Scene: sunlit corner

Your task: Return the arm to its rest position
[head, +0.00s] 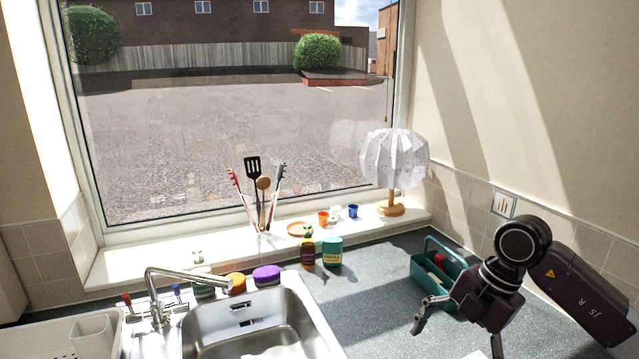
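My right arm comes in from the right edge, bent at a dark round joint. My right gripper (457,344) hangs over the right part of the grey counter (372,318). Its two fingers are spread wide, with nothing visible between them. The tip of the right-hand finger is close to the bottom edge of the picture. My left gripper is not in view.
A teal caddy (424,270) with a red item inside stands just behind my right gripper, partly covered by it. Bottles and jars (332,252) stand near the windowsill. A lamp (394,160) stands on the sill. A sink (312,318) is at left. The middle counter is clear.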

